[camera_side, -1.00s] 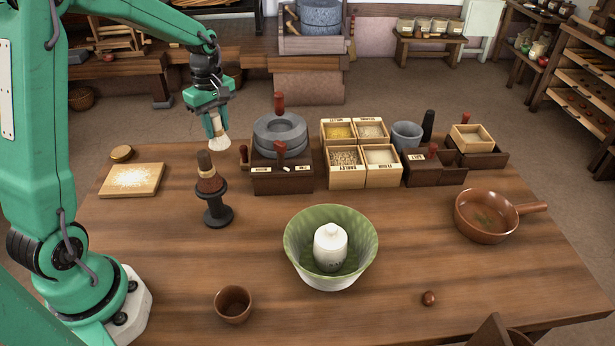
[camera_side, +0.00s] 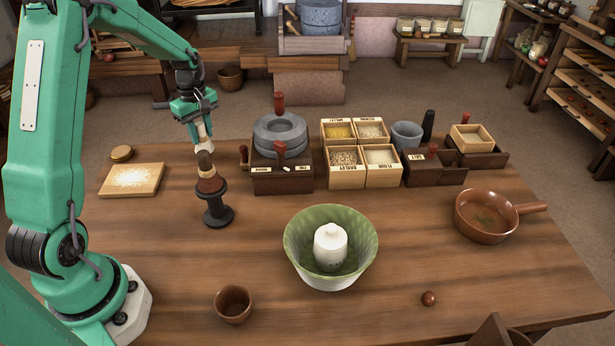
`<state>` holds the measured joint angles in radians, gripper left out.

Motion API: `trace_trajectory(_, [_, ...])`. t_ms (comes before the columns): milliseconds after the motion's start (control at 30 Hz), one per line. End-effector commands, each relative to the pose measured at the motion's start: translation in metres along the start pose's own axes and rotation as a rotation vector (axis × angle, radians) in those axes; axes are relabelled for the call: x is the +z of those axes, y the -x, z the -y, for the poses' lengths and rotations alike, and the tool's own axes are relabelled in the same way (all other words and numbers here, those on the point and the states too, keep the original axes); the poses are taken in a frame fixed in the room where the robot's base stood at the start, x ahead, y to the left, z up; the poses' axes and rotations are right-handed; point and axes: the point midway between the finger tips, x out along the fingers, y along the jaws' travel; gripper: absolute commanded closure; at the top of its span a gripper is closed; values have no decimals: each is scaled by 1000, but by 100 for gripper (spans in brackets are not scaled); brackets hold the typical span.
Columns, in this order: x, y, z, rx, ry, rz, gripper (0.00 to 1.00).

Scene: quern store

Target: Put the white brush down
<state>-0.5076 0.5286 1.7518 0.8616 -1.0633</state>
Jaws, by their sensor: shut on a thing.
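My gripper (camera_side: 201,124) is shut on the white brush (camera_side: 205,136), above the left back part of the table. The brush hangs down, and its pale part shows below the jaws. Its lower end meets the top of a dark brown and reddish brush-like thing (camera_side: 209,178) in the picture. That thing stands upright on a small black stand (camera_side: 216,213). I cannot tell whether the white brush touches it or is behind it. The white bristles are mostly hidden.
A floury board (camera_side: 118,184) lies to the left and a stone quern (camera_side: 281,131) stands to the right. Labelled grain boxes (camera_side: 346,178) are further right. A green bowl (camera_side: 300,265) with a white lidded jar (camera_side: 330,246) stands in front. The table's front middle is mostly clear.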

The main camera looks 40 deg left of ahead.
Motion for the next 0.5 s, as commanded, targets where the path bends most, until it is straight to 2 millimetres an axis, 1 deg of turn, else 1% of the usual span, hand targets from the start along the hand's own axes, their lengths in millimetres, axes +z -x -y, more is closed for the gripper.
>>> trace_trajectory(100, [0,-14,0,-3,0,1,91])
trace_trajectory(233, [0,-28,0,-2,0,1,91])
trace_trajectory(333, [0,-32,0,-1,0,0,91])
trace_trajectory(500, [0,-32,0,0,0,0,91])
